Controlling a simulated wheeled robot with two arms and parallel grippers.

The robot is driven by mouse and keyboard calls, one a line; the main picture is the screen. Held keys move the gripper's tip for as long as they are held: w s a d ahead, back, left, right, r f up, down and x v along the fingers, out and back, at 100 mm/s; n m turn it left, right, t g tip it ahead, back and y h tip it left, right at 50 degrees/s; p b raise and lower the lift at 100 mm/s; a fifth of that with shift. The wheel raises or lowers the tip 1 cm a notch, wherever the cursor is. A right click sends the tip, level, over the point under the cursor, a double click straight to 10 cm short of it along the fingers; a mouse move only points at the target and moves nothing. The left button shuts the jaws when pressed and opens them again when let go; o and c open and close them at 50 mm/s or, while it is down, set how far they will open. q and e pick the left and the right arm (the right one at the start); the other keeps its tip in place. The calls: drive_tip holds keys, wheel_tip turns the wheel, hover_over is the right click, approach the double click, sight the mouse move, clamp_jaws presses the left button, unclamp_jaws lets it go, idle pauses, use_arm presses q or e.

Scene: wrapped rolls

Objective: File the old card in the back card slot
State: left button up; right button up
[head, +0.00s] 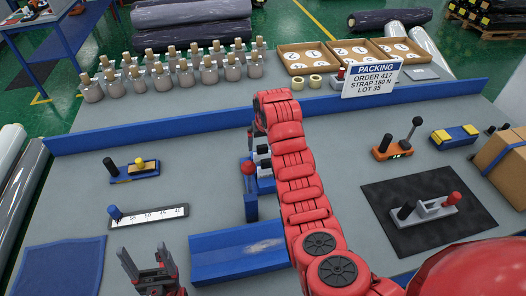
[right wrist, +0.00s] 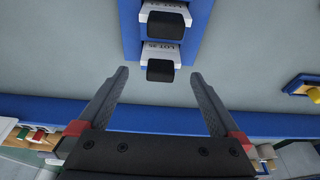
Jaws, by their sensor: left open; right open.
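A blue card holder (right wrist: 188,52) shows in the right wrist view with two white cards (right wrist: 178,53) marked "LOT", each with a black tab (right wrist: 160,70); the numbers are hard to read. I cannot tell which is the old card. In the head view the holder (head: 265,184) is partly hidden behind my right arm. My right gripper (right wrist: 158,92) is open and empty, its fingertips just short of the nearer card's tab; the arm hides it in the head view. My left gripper (head: 152,258) is open and empty at the front left.
A blue post with a red knob (head: 249,172) stands left of the holder, behind a blue tray (head: 235,252). A blue rail (head: 180,128) runs along the back, with a packing sign (head: 371,78) reading LOT 35.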

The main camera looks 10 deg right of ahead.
drive_tip(key=shift+b+v, duration=0.45)
drive_tip(key=shift+v, duration=0.55)
drive_tip(key=p+v, duration=0.5)
drive_tip(key=v, duration=0.5)
